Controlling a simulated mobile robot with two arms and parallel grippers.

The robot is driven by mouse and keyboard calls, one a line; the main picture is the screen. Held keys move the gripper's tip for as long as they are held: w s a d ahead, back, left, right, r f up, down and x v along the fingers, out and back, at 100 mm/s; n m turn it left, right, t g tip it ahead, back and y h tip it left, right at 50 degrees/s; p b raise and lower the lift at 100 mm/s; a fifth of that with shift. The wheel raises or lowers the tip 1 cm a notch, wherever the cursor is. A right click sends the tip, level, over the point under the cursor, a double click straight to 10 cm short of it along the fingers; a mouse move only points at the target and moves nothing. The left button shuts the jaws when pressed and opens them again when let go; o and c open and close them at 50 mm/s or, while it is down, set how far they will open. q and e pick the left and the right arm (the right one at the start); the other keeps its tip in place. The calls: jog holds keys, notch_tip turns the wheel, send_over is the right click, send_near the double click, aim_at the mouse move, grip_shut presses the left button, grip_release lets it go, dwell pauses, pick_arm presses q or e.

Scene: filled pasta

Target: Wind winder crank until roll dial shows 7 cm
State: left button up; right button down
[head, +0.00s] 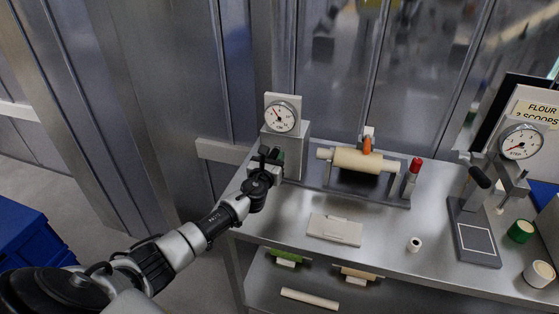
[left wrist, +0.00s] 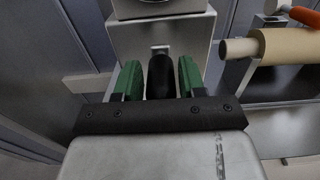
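The winder is a grey box with a round white dial (head: 282,117) on top, at the back left of the bench. The dial's red needle points up and left; its numbers are too small to read surely. My left gripper (head: 267,160) is at the front of the box. A tan roll (head: 358,160) lies level on the stand to the right. My right gripper is not in view.
A red-capped upright piece (head: 413,170) stands right of the roll. A scale with a dial (head: 521,142) stands at right. A wall and post rise close behind the winder.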

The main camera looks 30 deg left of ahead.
pick_arm(q)
jog(key=o, duration=0.4)
jog(key=shift+f, duration=0.15)
jog(key=shift+d, duration=0.1)
jog(key=shift+s, duration=0.35)
jog(key=p+v, duration=0.3)
jog(key=v, duration=0.5)
jog(key=shift+s, duration=0.2)
